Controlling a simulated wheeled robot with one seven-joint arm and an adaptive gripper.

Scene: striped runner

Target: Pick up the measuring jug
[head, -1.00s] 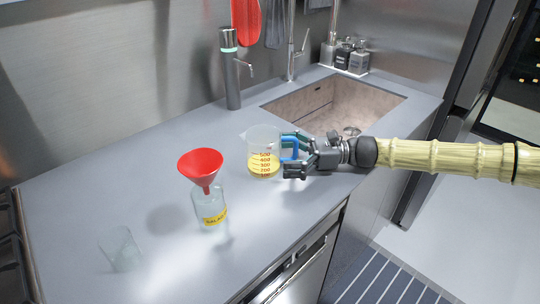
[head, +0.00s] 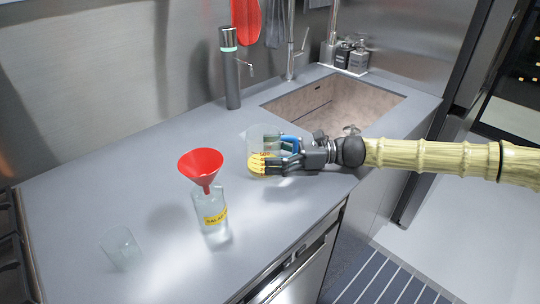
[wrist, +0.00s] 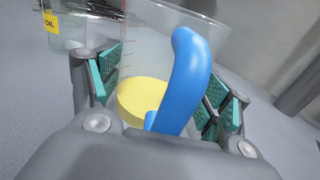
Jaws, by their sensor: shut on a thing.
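The measuring jug (head: 260,137) is clear, with yellow liquid inside, and stands on the counter in the head view. In the wrist view its glass and liquid (wrist: 140,100) show behind its blue handle (wrist: 185,75). My gripper (head: 268,156) has come in from the right and is shut on the jug, with a green-padded finger on each side of the handle. The fingers cover much of the jug's right side and red scale in the head view.
A glass bottle labelled as oil (head: 212,222) with a red funnel (head: 200,165) stands left of the jug. An empty glass (head: 121,249) is at front left. The sink (head: 330,103) and a dark tap column (head: 231,75) are behind. The counter's front edge is close below.

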